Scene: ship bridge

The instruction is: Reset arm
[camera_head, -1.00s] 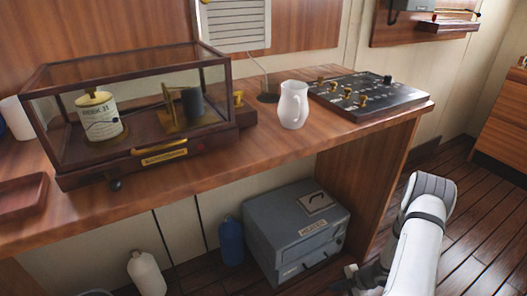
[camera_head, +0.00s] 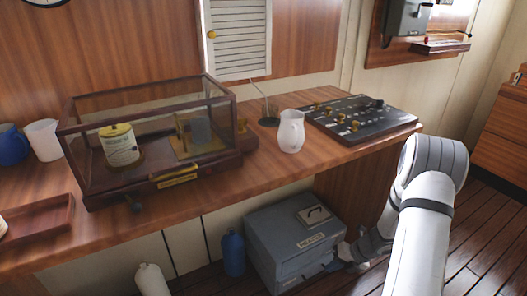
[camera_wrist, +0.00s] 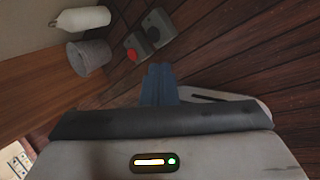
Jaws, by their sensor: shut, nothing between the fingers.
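My arm (camera_head: 421,225) rises at the right of the head view, its forearm bending down toward the floor beside the counter. My gripper shows in the wrist view (camera_wrist: 159,72) as two blue-grey fingers together, with nothing between them. It points over the dark plank floor (camera_wrist: 225,60) and touches nothing that I can make out. In the head view the gripper end is low, by the right side of a grey metal box (camera_head: 283,250), and partly hard to make out.
The wooden counter (camera_head: 240,186) carries a glass case (camera_head: 160,187), a white jug (camera_head: 291,132) and a switch panel (camera_head: 359,117). Under it stand a blue bottle (camera_head: 233,254) and a white bottle (camera_head: 150,281). The wrist view shows a grey bucket (camera_wrist: 89,57) and a red button (camera_wrist: 131,54).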

